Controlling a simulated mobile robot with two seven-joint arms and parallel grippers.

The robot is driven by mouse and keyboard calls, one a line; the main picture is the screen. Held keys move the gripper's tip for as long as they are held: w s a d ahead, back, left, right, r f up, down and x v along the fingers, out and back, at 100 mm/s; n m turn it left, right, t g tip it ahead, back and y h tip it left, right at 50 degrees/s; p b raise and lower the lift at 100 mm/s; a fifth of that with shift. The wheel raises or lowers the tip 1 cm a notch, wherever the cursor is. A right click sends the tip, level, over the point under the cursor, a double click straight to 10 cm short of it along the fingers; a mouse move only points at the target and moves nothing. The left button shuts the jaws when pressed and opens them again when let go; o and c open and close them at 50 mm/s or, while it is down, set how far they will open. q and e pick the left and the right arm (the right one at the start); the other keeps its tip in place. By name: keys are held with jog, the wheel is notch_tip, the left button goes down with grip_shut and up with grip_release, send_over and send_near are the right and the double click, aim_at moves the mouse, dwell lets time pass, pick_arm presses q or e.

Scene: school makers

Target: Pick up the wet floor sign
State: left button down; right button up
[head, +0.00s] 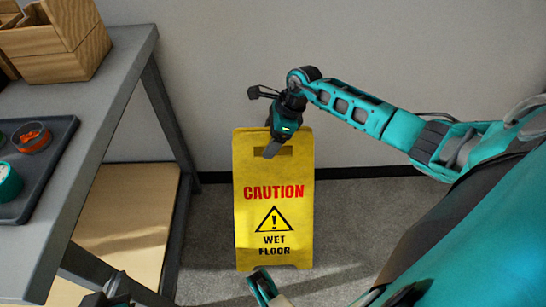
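The yellow wet floor sign (250,225) stands upright on the grey carpet, near the wall, in the middle of the head view. It reads "CAUTION WET FLOOR" and has a slot near its top edge. My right gripper (271,147) reaches in from the right and points down at the sign's top. One dark finger lies in front of the slot; the other finger is hidden, so I cannot tell whether it grips the sign. My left gripper is not clearly seen; only dark and teal parts of mine show at the bottom edge.
A grey table (95,125) stands at the left, with a wooden crate (62,45) and a dark tray (62,140) holding small round containers on it. A lower wooden shelf (125,215) sits under it. The wall (215,70) is close behind the sign. Carpet (350,215) is open to its right.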

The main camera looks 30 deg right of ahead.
grip_shut()
dwell(0.5)
jog(key=shift+r, duration=0.15)
